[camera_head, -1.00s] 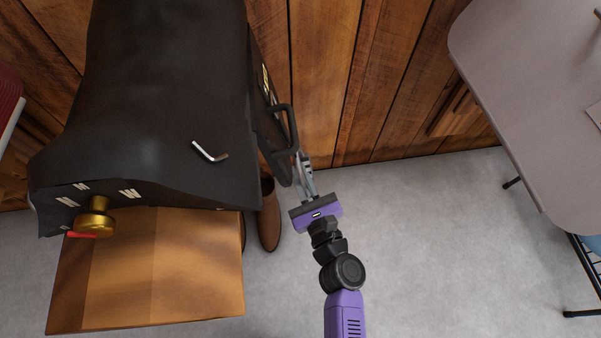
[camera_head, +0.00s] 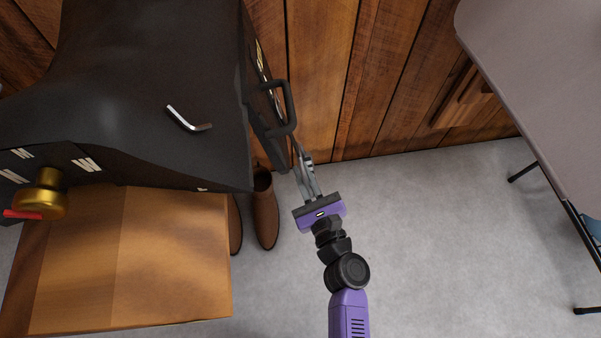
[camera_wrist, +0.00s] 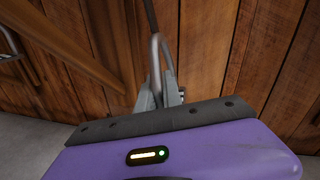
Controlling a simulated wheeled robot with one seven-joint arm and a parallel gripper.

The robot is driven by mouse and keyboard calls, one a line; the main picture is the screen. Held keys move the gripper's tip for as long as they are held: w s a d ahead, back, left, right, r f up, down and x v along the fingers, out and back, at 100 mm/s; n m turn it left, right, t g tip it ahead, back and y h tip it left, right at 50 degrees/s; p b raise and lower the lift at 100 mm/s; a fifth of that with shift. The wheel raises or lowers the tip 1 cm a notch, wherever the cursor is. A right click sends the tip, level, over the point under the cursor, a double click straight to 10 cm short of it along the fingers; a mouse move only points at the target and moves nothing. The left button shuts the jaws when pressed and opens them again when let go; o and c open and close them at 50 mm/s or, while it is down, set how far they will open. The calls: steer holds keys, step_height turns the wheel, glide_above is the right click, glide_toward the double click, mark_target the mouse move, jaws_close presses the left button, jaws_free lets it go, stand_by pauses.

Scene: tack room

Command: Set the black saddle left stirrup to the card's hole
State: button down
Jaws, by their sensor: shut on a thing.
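The black saddle (camera_head: 130,85) fills the upper left of the head view, its side flap (camera_head: 262,120) facing my gripper. A black loop (camera_head: 289,100) stands out from that side. My gripper (camera_head: 304,168) is beside the flap, low on its right. In the wrist view my gripper (camera_wrist: 160,88) is shut on a grey metal loop, which looks like the stirrup (camera_wrist: 158,55). A dark strap (camera_wrist: 150,15) runs up from it. The strap's holes cannot be made out, and no card is clearly visible.
A bent metal key (camera_head: 187,120) lies on the saddle. A brass knob (camera_head: 42,195) is at its front. A wooden box (camera_head: 130,265) and brown boots (camera_head: 265,215) are below. A grey table (camera_head: 540,80) stands right. The plank wall is close behind; floor between is clear.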

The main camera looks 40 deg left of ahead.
steer(key=shift+f, duration=0.55)
steer(key=shift+r, duration=0.1)
steer(key=c, duration=1.5)
jaws_free()
steer(key=shift+d, duration=0.1)
steer(key=shift+p+v, duration=1.05)
steer(key=shift+v, duration=2.8)
steer(key=shift+r, duration=0.1)
